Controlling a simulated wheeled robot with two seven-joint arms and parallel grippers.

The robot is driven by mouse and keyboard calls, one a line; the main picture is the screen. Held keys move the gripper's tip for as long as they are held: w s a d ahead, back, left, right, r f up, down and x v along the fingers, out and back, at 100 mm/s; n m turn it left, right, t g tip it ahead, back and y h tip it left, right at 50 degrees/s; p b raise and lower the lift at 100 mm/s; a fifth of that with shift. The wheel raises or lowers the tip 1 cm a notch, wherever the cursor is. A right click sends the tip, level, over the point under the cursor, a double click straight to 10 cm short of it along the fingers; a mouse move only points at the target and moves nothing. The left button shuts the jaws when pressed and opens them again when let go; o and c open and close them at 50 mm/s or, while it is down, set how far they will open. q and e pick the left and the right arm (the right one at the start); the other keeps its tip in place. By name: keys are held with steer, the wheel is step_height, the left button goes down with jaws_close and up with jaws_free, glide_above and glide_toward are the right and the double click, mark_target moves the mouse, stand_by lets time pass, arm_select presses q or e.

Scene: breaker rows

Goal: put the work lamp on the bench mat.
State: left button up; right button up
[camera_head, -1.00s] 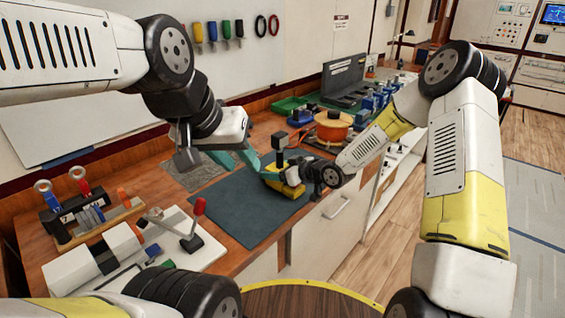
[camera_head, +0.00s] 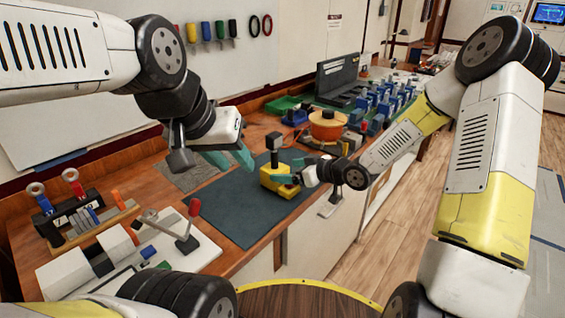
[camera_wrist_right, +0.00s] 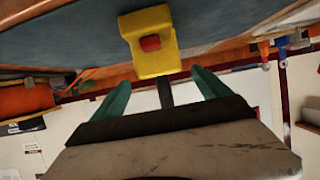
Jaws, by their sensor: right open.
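The work lamp, yellow with a black stem and head (camera_head: 278,179), stands upright on the dark bench mat (camera_head: 238,212), near its right edge. In the right wrist view the yellow lamp body (camera_wrist_right: 151,48) with a red part rests on the blue-grey mat (camera_wrist_right: 60,38), just beyond my fingertips. My right gripper (camera_wrist_right: 160,80) is open, its teal fingers apart on either side of a dark bar. In the head view its fingers are hard to make out beside the lamp. My left gripper (camera_head: 229,158) is open and empty above the mat's far left part.
A white panel with a red-knobbed lever (camera_head: 188,240) and a tool rack (camera_head: 78,215) stand at the left. An orange pot-like item (camera_head: 328,124), blue breakers (camera_head: 385,104) and a dark case (camera_head: 342,80) lie behind. The mat's near part is clear.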

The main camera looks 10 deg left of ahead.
steer(key=s+d+r+m+t+h, duration=0.1)
steer(key=s+d+r+m+h, duration=0.15)
steer(key=d+r+h, duration=0.5)
steer(key=s+d+r+m+h, duration=0.2)
steer(key=s+d+r, duration=0.15)
steer(key=d, duration=0.65)
steer(key=s+d+r+m+g, duration=0.1)
steer(key=s+r+m, duration=0.2)
steer(key=s, duration=0.7)
steer(key=s+d+r+m+g, duration=0.1)
steer(key=s+r+m, duration=0.2)
steer(key=s+r, duration=0.3)
steer(key=s, duration=0.5)
steer(key=shift+s+d, duration=0.15)
steer(key=shift+d, duration=0.25)
